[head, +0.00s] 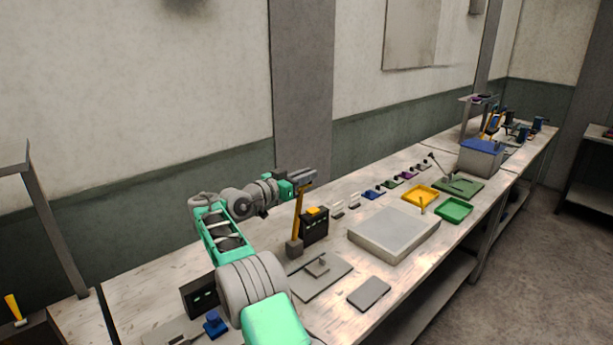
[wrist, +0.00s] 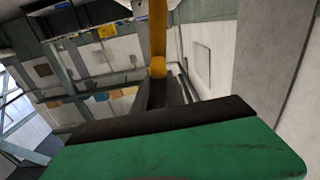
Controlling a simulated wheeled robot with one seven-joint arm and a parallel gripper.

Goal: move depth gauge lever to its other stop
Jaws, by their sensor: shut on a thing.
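A long yellow lever (head: 298,215) rises nearly upright from a small grey block (head: 294,247) on the workbench, tilted slightly in the head view. My gripper (head: 303,177) is at the lever's upper end, with its jaws shut on it. In the wrist view the yellow lever (wrist: 158,38) runs up from between the grey fingers (wrist: 160,92). The lever's top is partly hidden by the fingers in the head view.
A dark box (head: 314,228) with a yellow top stands close to the right of the lever. A grey plate (head: 320,280) lies in front. A large pale slab (head: 394,235), a yellow tray (head: 420,198) and a green tray (head: 454,213) lie further right.

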